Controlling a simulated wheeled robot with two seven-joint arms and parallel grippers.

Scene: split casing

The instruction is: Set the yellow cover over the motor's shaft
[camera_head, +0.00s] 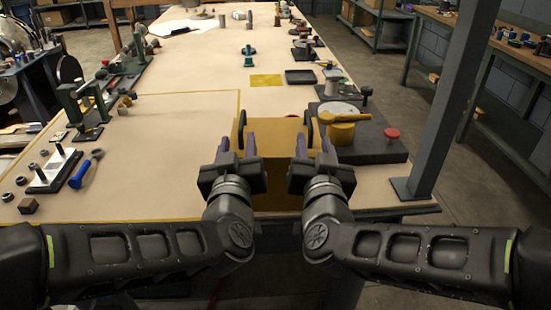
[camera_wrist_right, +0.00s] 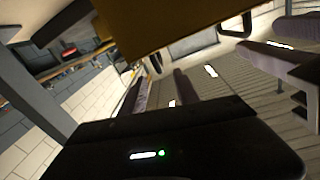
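The yellow cover (camera_head: 272,142) is a box-like piece at the table's front edge, between my two grippers, with a dark loop handle on each side. I cannot tell whether it rests on the table. My left gripper (camera_head: 236,146) has its fingers apart, near the left handle (camera_head: 240,125). My right gripper (camera_head: 315,143) also has its fingers apart, near the right handle (camera_head: 309,127). In the right wrist view the cover (camera_wrist_right: 175,25) fills the top, and my right gripper (camera_wrist_right: 157,92) shows a gap between its fingers. I cannot single out the motor's shaft.
Right of the cover is a dark base (camera_head: 375,147) with a silver disc, a yellow cylinder (camera_head: 342,133) under a yellow bar, and a red knob (camera_head: 391,134). A grey post (camera_head: 455,95) stands at the right.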

